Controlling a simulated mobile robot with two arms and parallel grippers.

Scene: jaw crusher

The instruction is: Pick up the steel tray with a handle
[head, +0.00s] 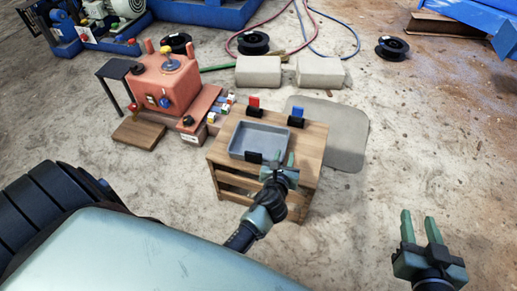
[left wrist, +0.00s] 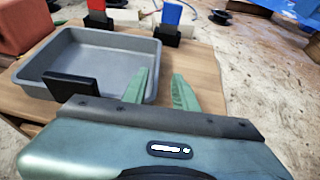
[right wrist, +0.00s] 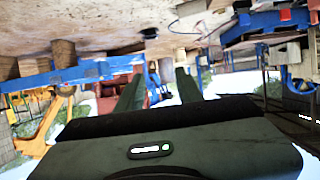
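The grey steel tray (head: 258,140) lies on a small wooden table (head: 305,146), with a black handle-like block (head: 254,157) at its near side. The tray (left wrist: 100,62) and black block (left wrist: 70,84) also show in the left wrist view. My left gripper (head: 281,160) is over the table's near right part, just right of the tray. My right gripper (head: 419,218) is open and empty, off to the right over bare floor.
A red clip (head: 253,105) and a blue clip (head: 297,115) on black bases stand at the table's back. A red machine box (head: 165,85) with small coloured blocks is to the left. Stone blocks (head: 258,71) lie behind. Floor on the right is open.

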